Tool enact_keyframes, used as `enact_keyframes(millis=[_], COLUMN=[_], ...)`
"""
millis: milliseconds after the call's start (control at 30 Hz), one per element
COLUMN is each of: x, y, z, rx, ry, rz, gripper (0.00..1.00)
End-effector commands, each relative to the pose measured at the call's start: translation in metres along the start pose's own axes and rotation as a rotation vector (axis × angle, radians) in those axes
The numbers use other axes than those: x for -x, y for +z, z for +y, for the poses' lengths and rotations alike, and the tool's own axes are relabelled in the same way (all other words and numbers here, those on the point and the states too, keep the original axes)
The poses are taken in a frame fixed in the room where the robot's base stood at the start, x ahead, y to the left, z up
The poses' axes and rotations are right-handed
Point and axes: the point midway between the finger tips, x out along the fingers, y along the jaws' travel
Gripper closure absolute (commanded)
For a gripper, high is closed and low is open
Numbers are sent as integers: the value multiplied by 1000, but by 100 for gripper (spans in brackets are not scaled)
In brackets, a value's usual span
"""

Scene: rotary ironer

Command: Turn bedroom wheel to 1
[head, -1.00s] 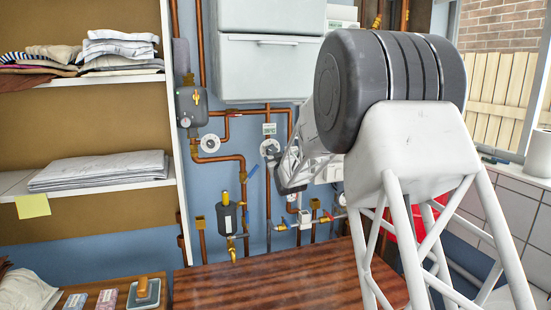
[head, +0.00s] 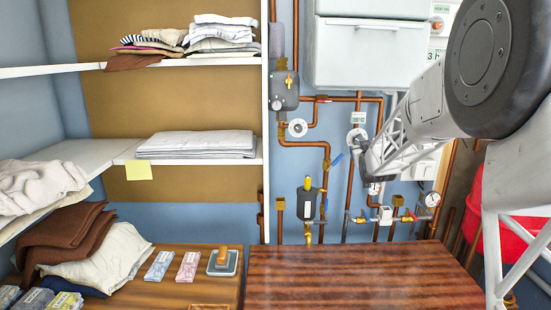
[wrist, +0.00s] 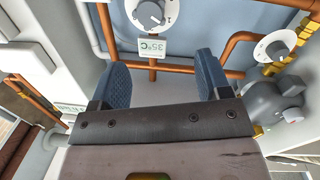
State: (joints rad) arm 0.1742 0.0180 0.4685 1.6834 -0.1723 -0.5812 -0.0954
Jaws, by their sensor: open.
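Two white round wheels with dark centres are on pipes at the back wall. The left wheel (head: 298,128) is clear of my arm. The right wheel (head: 357,136) sits under a small label and is partly covered by my gripper (head: 368,158). In the wrist view, a white wheel with a grey knob (wrist: 150,12) lies beyond my open, empty fingers (wrist: 163,72), not between them. Another white wheel (wrist: 275,46) is at the right. I cannot tell which is the bedroom wheel or what either is set to.
Copper pipes (head: 306,144) and a grey pump-like unit (head: 285,91) crowd the wall around the wheels. A white cabinet (head: 362,55) hangs above. A brown wooden tabletop (head: 350,275) lies below, mostly bare. Shelves with folded cloth (head: 195,143) stand left.

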Motion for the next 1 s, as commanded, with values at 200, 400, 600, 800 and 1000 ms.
enact_keyframes(millis=[200, 400, 600, 800, 1000], x=[62, 126, 196, 271, 350], y=[-14, -17, -16, -8, 3], z=[-15, -30, -45, -59, -73], rx=[-26, -52, -77, -98, -119], ry=[-22, -44, -66, -90, -114], rz=[-158, -312, -465, -619, -772], gripper=[30, 30, 30, 30, 30])
